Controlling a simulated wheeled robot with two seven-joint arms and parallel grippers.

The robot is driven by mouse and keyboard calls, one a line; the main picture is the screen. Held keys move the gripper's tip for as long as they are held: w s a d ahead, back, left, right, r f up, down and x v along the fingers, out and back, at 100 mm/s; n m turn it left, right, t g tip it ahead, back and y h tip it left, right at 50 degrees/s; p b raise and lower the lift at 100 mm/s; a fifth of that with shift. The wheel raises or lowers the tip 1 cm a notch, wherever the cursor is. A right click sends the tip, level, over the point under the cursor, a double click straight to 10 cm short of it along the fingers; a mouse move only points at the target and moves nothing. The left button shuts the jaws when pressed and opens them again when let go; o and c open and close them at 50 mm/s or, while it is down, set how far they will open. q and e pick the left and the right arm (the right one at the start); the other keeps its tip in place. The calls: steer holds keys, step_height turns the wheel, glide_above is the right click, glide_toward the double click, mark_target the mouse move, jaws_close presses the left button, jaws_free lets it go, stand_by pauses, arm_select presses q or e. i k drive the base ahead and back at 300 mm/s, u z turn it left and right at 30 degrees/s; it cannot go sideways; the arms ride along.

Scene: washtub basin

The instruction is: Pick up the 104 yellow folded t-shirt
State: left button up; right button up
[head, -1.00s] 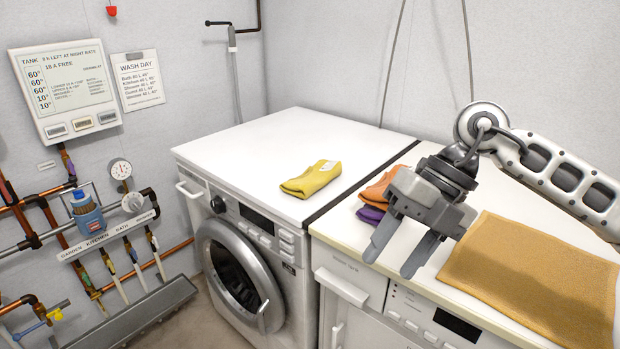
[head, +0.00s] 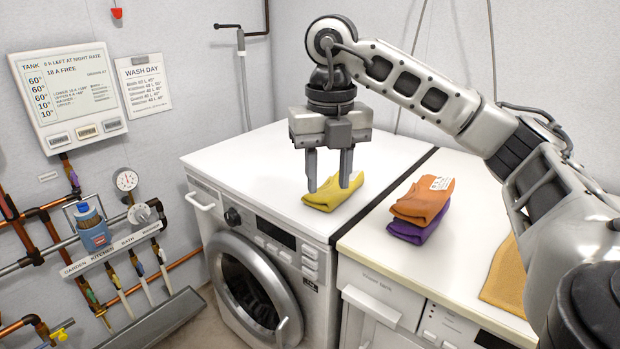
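The yellow folded t-shirt (head: 326,200) lies on the white top of the left washing machine, near its front right corner. My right gripper (head: 329,186) points down at the shirt, its two fingers apart with a gap between them. The fingers overlap the shirt in the picture; I cannot tell whether they touch it or hang just above it. The gripper hides part of the shirt's back edge. My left gripper is not in view.
An orange folded cloth (head: 421,203) with a white label lies on a purple one (head: 412,234) on the right machine's top. A mustard cloth (head: 505,280) lies further right. A dark gap separates the machines. The left machine's top (head: 250,150) is otherwise clear.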

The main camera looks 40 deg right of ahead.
mark_target(328, 196)
steer(key=i, duration=1.95)
steer(key=z, duration=1.7)
